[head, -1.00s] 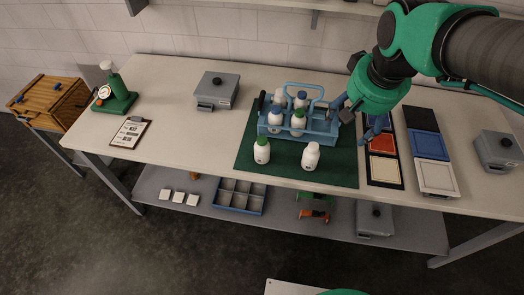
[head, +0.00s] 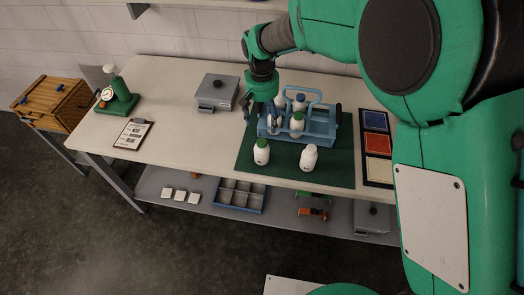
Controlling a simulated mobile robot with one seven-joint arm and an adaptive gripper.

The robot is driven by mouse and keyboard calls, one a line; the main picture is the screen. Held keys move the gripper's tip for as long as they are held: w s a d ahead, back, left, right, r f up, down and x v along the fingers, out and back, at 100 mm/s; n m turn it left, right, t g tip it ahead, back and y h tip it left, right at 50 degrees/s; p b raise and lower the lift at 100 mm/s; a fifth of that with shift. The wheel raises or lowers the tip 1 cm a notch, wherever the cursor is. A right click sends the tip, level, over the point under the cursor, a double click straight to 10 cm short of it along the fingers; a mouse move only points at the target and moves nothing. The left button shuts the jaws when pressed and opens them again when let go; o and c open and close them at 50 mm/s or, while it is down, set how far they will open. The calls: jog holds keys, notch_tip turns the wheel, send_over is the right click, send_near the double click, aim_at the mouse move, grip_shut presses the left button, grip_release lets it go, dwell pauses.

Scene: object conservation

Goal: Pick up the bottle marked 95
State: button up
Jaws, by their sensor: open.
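Several white bottles stand on and around a blue carrier (head: 320,127) on a green mat (head: 334,171). The number marks are too small to read, so I cannot tell which bottle is 95. My gripper (head: 262,113) is open, pointing down at the carrier's left end; whether it touches a bottle is unclear.
A grey lidded box (head: 217,91), a clipboard (head: 133,134) and a green stand (head: 117,98) are on the table's left. A tray of coloured squares (head: 377,144) lies right of the mat. My arm hides the table's right end. The table's left-centre is clear.

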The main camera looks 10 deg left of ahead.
aim_at(261, 141)
jog(key=shift+a+f, duration=0.65)
jog(key=shift+f, duration=0.05)
jog(key=shift+f, duration=0.1)
jog(key=shift+w+d+f, duration=0.1)
jog(key=shift+f, duration=2)
jog(key=shift+w+d+f, duration=0.1)
jog(key=shift+f, duration=2)
jog(key=shift+s, duration=0.1)
jog(key=shift+f, duration=2.6)
jog(key=shift+s, duration=0.1)
jog(key=shift+c, duration=0.6)
